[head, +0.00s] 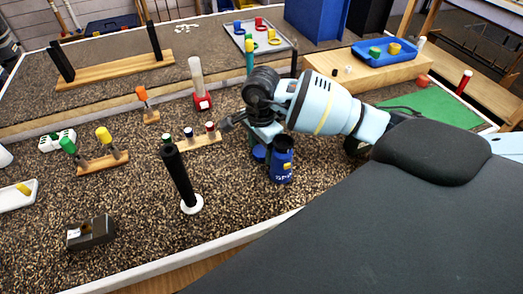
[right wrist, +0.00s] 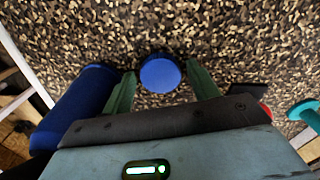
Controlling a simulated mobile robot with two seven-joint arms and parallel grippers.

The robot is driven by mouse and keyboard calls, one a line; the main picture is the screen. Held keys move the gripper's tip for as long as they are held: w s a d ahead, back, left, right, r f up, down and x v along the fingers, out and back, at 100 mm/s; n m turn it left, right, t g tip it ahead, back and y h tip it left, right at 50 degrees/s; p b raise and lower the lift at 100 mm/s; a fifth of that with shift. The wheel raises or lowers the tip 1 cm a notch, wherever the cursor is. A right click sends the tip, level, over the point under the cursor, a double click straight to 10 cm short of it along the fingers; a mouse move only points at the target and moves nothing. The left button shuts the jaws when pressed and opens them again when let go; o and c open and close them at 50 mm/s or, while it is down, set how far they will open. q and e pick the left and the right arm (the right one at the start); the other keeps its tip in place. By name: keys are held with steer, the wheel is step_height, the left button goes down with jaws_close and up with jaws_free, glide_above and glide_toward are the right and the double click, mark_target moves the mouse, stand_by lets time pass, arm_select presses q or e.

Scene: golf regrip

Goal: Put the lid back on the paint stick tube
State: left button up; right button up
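A blue tube (head: 282,165) with lettering and a yellow mark stands upright on the speckled surface; I take it to be the paint stick tube. It also shows in the right wrist view (right wrist: 78,108), left of the fingers. A round blue piece (right wrist: 159,74), which looks like its lid, lies just left of the tube in the head view (head: 258,153). My right gripper (right wrist: 161,82) points down over it, open, with one green finger on each side and small gaps. In the head view the arm hides the fingers' tips. My left gripper is not in view.
A small wooden rack (head: 205,141) with several short sticks stands left of my right gripper. A tall black cylinder (head: 179,178) on a white base stands further left. A dark block (head: 91,233) lies at the front left. The front middle surface is clear.

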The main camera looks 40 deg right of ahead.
mark_target(261, 151)
steer(key=c, duration=0.8)
steer(key=shift+r, duration=0.1)
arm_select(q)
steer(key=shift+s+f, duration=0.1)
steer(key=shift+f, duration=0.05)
arm_select(e)
step_height(261, 151, up, 10)
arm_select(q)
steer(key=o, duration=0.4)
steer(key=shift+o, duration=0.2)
